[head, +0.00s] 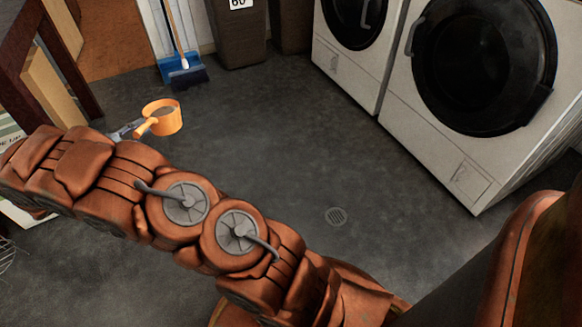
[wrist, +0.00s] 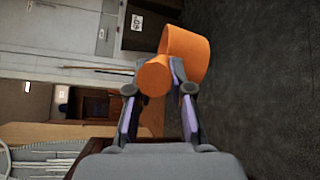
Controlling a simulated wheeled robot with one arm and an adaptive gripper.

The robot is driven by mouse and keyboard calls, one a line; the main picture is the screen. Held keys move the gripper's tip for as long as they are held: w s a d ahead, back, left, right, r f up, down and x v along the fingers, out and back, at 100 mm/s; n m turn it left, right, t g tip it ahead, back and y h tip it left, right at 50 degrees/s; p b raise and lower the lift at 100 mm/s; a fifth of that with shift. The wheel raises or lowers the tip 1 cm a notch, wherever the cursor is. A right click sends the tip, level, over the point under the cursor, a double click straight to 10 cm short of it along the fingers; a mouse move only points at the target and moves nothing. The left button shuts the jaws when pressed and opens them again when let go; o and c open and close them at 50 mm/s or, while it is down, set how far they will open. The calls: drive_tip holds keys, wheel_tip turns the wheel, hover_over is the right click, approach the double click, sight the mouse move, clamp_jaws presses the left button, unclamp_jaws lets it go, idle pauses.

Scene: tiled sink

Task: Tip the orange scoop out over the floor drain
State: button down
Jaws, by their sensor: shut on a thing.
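The orange scoop (head: 163,119) is in the upper left of the head view, held above the floor. Its cup opening faces up and shows a greyish content or inside. My gripper (head: 130,130) is shut on the scoop's handle (head: 145,127), with the arm reaching in from the lower right. In the wrist view, my gripper (wrist: 160,85) has its fingers on either side of the handle, and the scoop's cup (wrist: 186,52) is beyond them.
Two white front-loading machines (head: 455,90) stand at the right. A blue dustpan (head: 180,66) with a brush and a dark bin (head: 238,35) stand at the back. Wooden furniture (head: 45,80) is at the left. The grey floor (head: 270,140) between is clear.

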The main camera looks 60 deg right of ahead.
sight(175, 126)
drive_tip(key=d+f+m+g, duration=0.1)
drive_tip(key=d, duration=0.2)
drive_tip(key=s+d+f+m+g, duration=0.1)
drive_tip(key=d+f+g, duration=0.1)
drive_tip(key=d, duration=0.1)
drive_tip(key=d+f+m+g+b, duration=0.1)
drive_tip(key=d+f, duration=0.1)
drive_tip(key=d, duration=0.2)
drive_tip(key=shift+s+f+g+h, duration=0.1)
drive_tip(key=shift+s+g+h, duration=0.2)
drive_tip(key=shift+g+h, duration=0.1)
drive_tip(key=s+d+f+m+g+y+b, duration=0.1)
drive_tip(key=s+d+f+m+g+y, duration=0.2)
drive_tip(key=s+d, duration=0.5)
drive_tip(key=s+d+f+m+g+y+b, duration=0.1)
drive_tip(key=s+d+f+m+g+y, duration=0.2)
drive_tip(key=s+d, duration=0.6)
drive_tip(key=s+d+f+m+g+y+b, duration=0.1)
drive_tip(key=s+d+f+m+g+y, duration=0.1)
drive_tip(key=s+d+f+m+g, duration=0.4)
drive_tip(key=s+d+g, duration=0.2)
drive_tip(key=s+d, duration=0.1)
drive_tip(key=shift+d+f+m+y+b, duration=0.35)
drive_tip(key=shift+f+m+y+b, duration=0.05)
drive_tip(key=shift+a+r, duration=0.1)
drive_tip(key=shift+r, duration=0.05)
